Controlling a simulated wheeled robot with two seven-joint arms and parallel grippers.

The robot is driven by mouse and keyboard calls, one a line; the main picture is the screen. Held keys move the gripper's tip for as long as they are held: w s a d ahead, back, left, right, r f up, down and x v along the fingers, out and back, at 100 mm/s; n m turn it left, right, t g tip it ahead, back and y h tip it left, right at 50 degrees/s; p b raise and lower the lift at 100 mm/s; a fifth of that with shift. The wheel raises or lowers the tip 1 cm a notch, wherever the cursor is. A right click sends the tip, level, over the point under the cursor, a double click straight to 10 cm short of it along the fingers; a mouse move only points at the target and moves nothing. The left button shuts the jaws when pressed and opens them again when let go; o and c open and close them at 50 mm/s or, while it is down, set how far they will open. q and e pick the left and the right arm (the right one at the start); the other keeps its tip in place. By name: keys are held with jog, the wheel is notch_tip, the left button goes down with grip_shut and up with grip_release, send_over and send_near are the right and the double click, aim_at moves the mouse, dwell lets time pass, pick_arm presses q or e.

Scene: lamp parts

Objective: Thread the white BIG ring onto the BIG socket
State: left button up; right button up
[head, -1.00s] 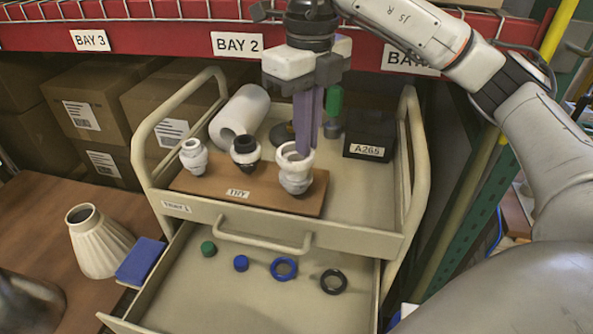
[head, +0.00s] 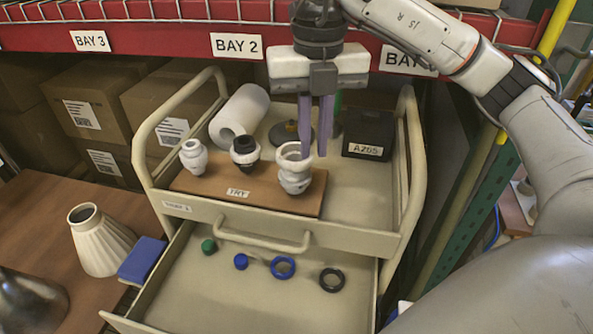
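The white big ring (head: 290,150) sits on top of the big socket (head: 295,183), the white socket at the right end of the wooden board. I cannot tell how far it is threaded. My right gripper (head: 315,156) points down over the ring's right side. Its two purple fingers stand apart with a gap between them. The left finger's tip overlaps the ring's right rim; the right finger's tip is just outside it. The fingers look clear of a firm hold. My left gripper is not in view.
The board (head: 237,192) also holds a small white socket (head: 194,158) and a black-topped socket (head: 245,154). Behind are a white roll (head: 240,115) and a black box (head: 369,134). The open drawer (head: 235,300) holds green, blue and black rings or caps. A cream shade (head: 100,240) stands left.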

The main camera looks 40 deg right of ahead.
jog(key=shift+s+a+f, duration=0.15)
jog(key=shift+a+f, duration=0.2)
jog(key=shift+f, duration=0.25)
notch_tip(320, 180, up, 11)
jog(key=p, duration=0.3)
jog(key=shift+d+r, duration=0.2)
jog(key=shift+d, duration=0.1)
